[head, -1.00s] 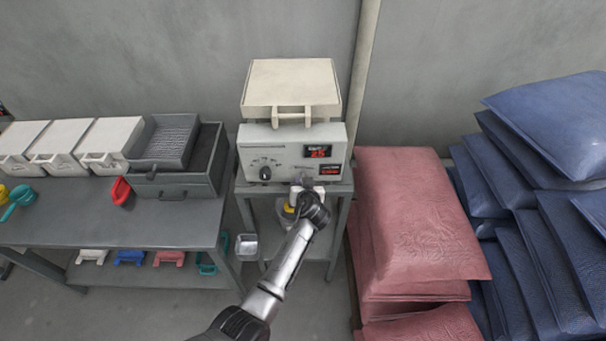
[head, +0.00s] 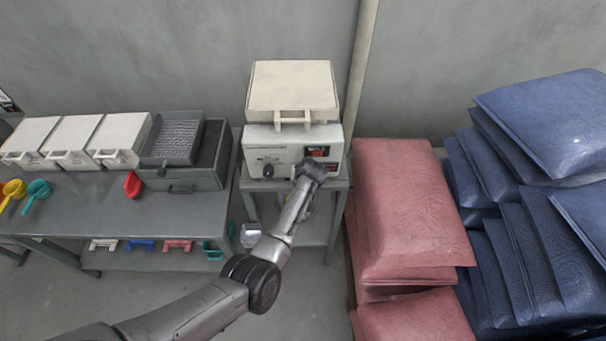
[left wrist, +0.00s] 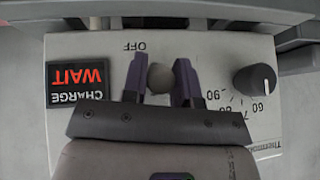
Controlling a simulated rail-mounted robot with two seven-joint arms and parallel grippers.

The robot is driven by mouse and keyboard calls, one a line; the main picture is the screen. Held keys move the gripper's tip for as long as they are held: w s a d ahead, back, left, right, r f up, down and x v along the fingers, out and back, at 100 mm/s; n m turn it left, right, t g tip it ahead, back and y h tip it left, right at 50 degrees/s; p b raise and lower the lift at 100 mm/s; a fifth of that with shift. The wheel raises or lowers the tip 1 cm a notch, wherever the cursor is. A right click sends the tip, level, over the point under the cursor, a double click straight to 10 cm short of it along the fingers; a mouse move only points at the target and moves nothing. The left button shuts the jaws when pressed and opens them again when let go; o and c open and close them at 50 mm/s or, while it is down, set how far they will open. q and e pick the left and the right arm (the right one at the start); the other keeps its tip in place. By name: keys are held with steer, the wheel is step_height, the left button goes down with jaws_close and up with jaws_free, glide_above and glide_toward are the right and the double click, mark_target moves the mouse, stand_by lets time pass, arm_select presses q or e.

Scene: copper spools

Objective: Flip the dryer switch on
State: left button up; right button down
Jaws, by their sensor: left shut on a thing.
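The dryer (head: 262,140) is a pale box with a dial and red displays, standing on a small grey stand. Its switch (left wrist: 160,79) is a small grey round-ended lever beside the printed word OFF, seen upside down in the left wrist view. My left gripper (left wrist: 160,84) is shut on the switch, with a dark purple finger at each side of it. In the head view my left arm covers the switch and the lower right of the panel. A display (left wrist: 80,82) reads CHARGE WAIT. My right gripper is in neither view.
A black dial knob (left wrist: 255,80) sits on the same panel. A cream lidded tray (head: 292,85) rests on the dryer. A grey bench (head: 110,212) with white bins and scoops is to the left. Stacked red sacks (head: 405,210) and blue sacks (head: 545,120) stand to the right.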

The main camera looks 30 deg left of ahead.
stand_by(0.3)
arm_select(q)
steer(key=o, duration=0.9)
steer(key=shift+s+d+r, duration=0.15)
steer(key=shift+r, duration=0.25)
steer(key=v, duration=1.3)
steer(key=shift+s+f+p, duration=0.1)
steer(key=shift+p, duration=0.25)
